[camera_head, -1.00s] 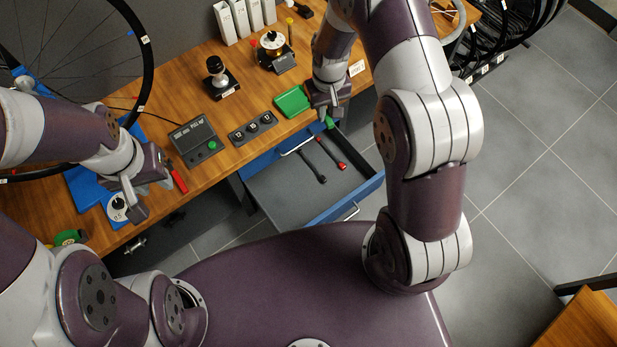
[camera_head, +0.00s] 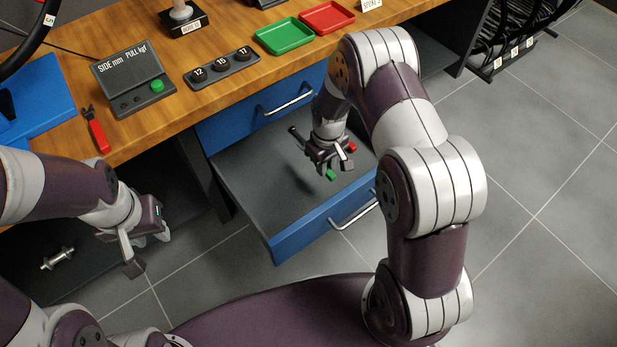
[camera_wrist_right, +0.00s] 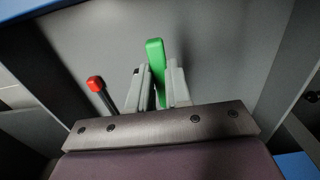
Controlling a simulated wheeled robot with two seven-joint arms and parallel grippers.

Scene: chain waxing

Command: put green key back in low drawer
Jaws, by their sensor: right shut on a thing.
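The green key (camera_head: 331,175) is in my right gripper (camera_head: 330,168), over the open low drawer (camera_head: 255,190). In the right wrist view the green key (camera_wrist_right: 155,62) stands between the two fingers of my right gripper (camera_wrist_right: 158,85), which are shut on it. I cannot tell whether the key touches the drawer floor. A red-ended tool (camera_head: 352,147) lies in the drawer just beside the gripper, and its red end (camera_wrist_right: 95,83) shows left of the fingers. A black tool end (camera_head: 295,132) shows behind the gripper. My left gripper (camera_head: 148,250) hangs empty in front of the bench, fingers apart.
A shut blue drawer (camera_head: 240,122) sits above the open one. On the bench are a green tray (camera_head: 284,36), a red tray (camera_head: 327,17), a row of numbered sockets (camera_head: 222,69), a gauge box (camera_head: 133,82) and a red-handled tool (camera_head: 97,132).

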